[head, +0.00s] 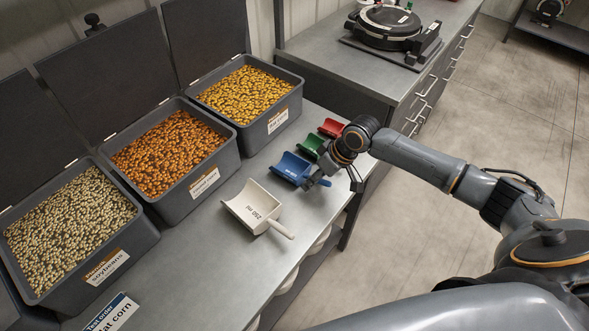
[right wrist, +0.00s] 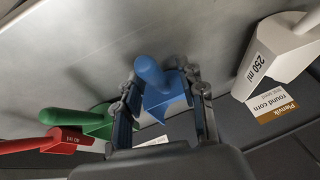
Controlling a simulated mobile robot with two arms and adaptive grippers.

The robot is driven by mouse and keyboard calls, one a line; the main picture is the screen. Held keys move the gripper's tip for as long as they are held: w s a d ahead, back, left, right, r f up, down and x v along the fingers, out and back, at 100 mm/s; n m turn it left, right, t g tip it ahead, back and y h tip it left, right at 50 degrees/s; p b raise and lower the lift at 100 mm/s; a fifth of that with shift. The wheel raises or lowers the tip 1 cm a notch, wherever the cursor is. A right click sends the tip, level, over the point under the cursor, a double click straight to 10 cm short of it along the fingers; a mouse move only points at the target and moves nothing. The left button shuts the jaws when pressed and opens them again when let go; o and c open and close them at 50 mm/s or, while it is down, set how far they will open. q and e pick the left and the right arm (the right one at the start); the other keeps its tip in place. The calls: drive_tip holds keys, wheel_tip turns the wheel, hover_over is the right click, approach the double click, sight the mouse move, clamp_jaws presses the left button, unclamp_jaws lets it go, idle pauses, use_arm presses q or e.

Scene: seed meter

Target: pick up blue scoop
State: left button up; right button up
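The blue scoop (head: 292,168) lies on the grey bench between the white and green scoops, its handle end partly hidden by my right gripper in the head view. My right gripper (head: 337,183) is over the handle side of it. In the right wrist view the blue scoop (right wrist: 163,97) shows between the two fingers of my right gripper (right wrist: 162,80). The fingers are spread, one on each side, with visible gaps to the scoop. My left gripper is in neither view.
The green scoop (head: 311,146) and red scoop (head: 331,128) lie close beyond the blue one; the white 250 ml scoop (head: 254,207) lies nearer. Seed bins (head: 228,146) line the bench's left side. The bench's front edge (head: 316,246) is close by.

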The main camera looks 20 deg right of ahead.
drive_tip(key=shift+w+f, duration=0.1)
drive_tip(key=shift+f, duration=0.1)
clamp_jaws()
drive_tip(key=shift+r, duration=0.2)
drive_tip(key=shift+r+b, duration=0.3)
drive_tip(key=shift+b, duration=0.05)
wheel_tip(320, 180, up, 2)
drive_tip(key=shift+r+b, duration=0.2)
drive_tip(key=shift+b, duration=0.35)
drive_tip(key=s+a+r+b, duration=0.2)
drive_tip(key=s+a+r, duration=0.2)
drive_tip(key=s+r, duration=0.5)
drive_tip(key=s, duration=0.4)
drive_tip(key=shift+s+r, duration=0.25)
drive_tip(key=shift+r, duration=0.1)
